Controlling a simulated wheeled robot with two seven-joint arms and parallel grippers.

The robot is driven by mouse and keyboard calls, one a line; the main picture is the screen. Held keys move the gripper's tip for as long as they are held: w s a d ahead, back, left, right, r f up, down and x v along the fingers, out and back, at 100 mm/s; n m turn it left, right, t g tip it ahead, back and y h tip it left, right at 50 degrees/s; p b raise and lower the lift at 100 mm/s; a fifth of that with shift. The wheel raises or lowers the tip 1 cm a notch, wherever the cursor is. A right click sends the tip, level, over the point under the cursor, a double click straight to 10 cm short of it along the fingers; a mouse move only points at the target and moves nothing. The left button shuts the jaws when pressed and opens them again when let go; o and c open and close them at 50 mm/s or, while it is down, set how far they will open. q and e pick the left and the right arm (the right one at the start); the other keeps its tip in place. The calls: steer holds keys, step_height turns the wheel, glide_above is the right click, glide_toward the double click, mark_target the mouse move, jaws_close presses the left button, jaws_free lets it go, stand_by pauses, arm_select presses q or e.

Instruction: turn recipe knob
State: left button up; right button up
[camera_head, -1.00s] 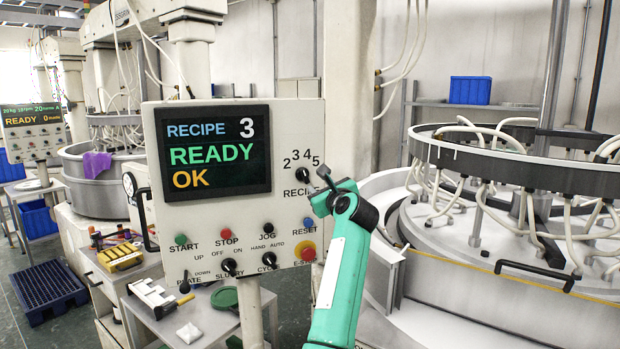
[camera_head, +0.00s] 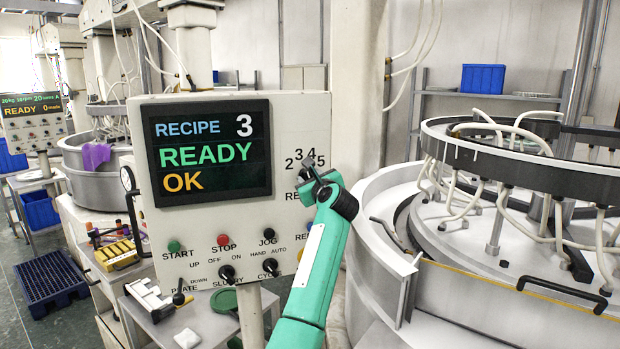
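The control panel (camera_head: 300,120) fills the middle of the view. Its screen (camera_head: 213,152) reads RECIPE 3, READY, OK. The recipe dial's numbers 2, 3, 4 and 5 (camera_head: 304,157) show at the panel's right side.
Below the dial are a red stop button (camera_head: 224,240), a green start button (camera_head: 174,246) and several black knobs. The forearm covers the panel's lower right, hiding the emergency stop. A large round lapping machine (camera_head: 480,215) stands close on the right.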

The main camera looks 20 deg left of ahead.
arm_select(q)
steer(key=shift+c, duration=0.3)
jaws_close()
steer(key=shift+m, duration=0.3)
steer(key=shift+r+m+p, duration=0.1)
steer(key=shift+m+p, duration=0.25)
steer(key=shift+m, duration=0.25)
steer(key=shift+d+m+p, duration=0.15)
steer(key=shift+m+p, duration=0.35)
steer(key=shift+m, duration=0.7)
steer(key=shift+m+p, duration=0.9)
steer(key=shift+m, duration=0.9)
